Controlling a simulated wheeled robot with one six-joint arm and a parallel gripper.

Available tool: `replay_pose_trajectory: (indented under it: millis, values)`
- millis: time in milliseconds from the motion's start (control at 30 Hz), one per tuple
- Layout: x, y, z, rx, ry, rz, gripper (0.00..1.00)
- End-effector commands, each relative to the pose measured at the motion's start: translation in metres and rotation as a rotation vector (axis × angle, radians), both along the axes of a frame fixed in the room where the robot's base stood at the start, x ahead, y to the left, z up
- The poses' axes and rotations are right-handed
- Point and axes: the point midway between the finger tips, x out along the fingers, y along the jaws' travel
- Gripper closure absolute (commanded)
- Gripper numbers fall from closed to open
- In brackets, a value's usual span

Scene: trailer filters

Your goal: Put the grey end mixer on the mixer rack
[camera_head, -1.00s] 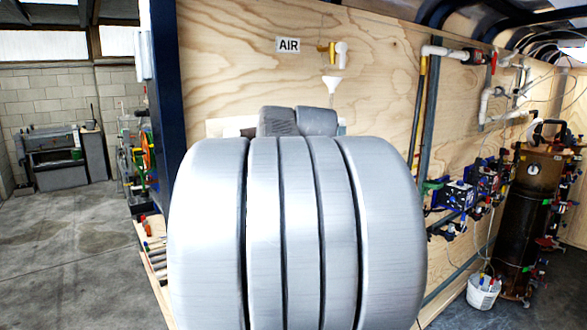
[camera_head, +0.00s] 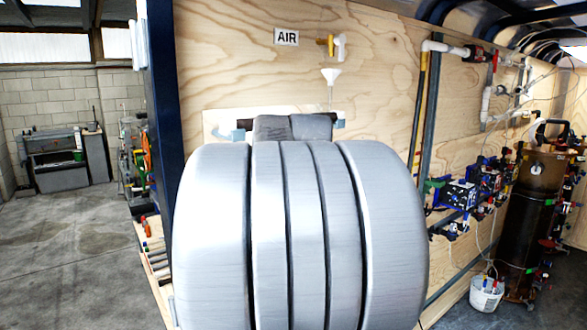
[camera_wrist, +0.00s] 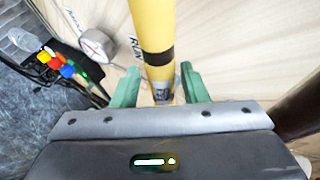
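A yellow rod (camera_wrist: 153,30) with a black band and a grey lower end (camera_wrist: 163,92) runs from the top of the wrist view down between the green fingers of my gripper (camera_wrist: 160,72). I take it to be the grey end mixer. In the head view my own grey arm fills the middle and hides the gripper and the rod. I cannot make out the mixer rack for certain.
A brown tank (camera_head: 532,205) and white bucket (camera_head: 486,293) stand right. The floor (camera_head: 70,270) at left is open.

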Motion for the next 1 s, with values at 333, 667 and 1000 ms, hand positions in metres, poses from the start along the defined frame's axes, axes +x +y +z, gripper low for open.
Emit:
replay_pose_trajectory:
  millis: [333,667,1000]
  values:
    - [0.0,0.0,0.002,0.0,0.0,0.0,0.52]
    - [-0.04,-0.007,0.026,0.0,-0.007,-0.001,0.52]
    - [-0.092,-0.015,0.058,0.0,-0.002,0.0,0.52]
